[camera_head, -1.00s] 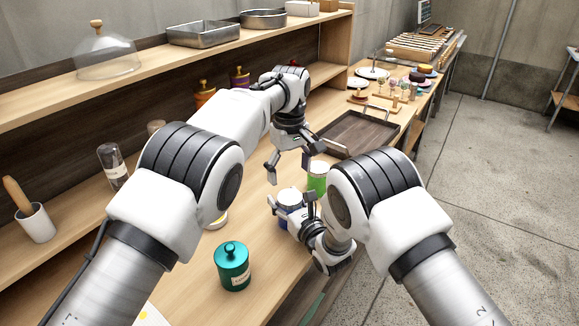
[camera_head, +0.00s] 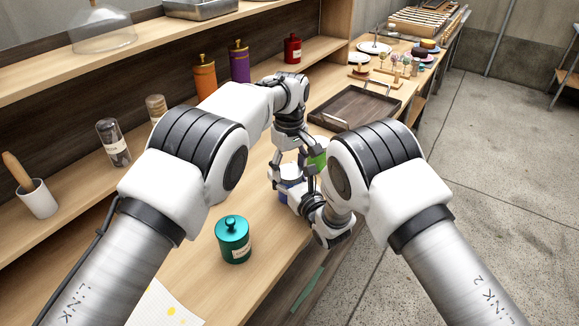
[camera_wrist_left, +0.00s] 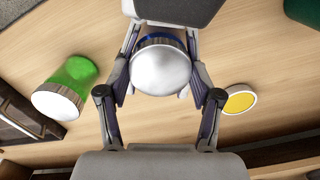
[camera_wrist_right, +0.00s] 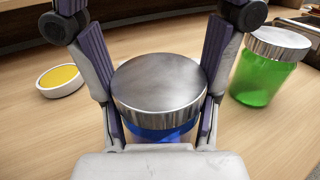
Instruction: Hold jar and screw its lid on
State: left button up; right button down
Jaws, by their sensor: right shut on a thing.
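A blue jar (camera_head: 290,187) stands on the table with a wide silver lid (camera_wrist_right: 160,82) on its top. Its blue body (camera_wrist_right: 165,134) shows under the lid in the right wrist view. I cannot tell whether the lid is tight. My right gripper (camera_head: 293,190) is shut on the jar from the side, below the lid. My left gripper (camera_wrist_left: 160,75) points down over the jar, its fingers open and spread to either side of the lid. The gap there looks small, and the head view partly hides it behind my arms.
A green jar (camera_wrist_right: 262,80) with a silver lid stands close beside the blue jar. A small white dish with yellow contents (camera_wrist_right: 60,78) is on the other side. A teal canister (camera_head: 233,240) stands nearer on the table. A dark wooden tray (camera_head: 355,106) lies beyond.

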pick_arm(q)
jog(key=m, duration=0.6)
pick_arm(e)
jog(key=shift+r, duration=0.1)
pick_arm(q)
jog(key=m, duration=0.4)
jog(key=shift+f, duration=0.1)
jog(key=o, duration=1.3)
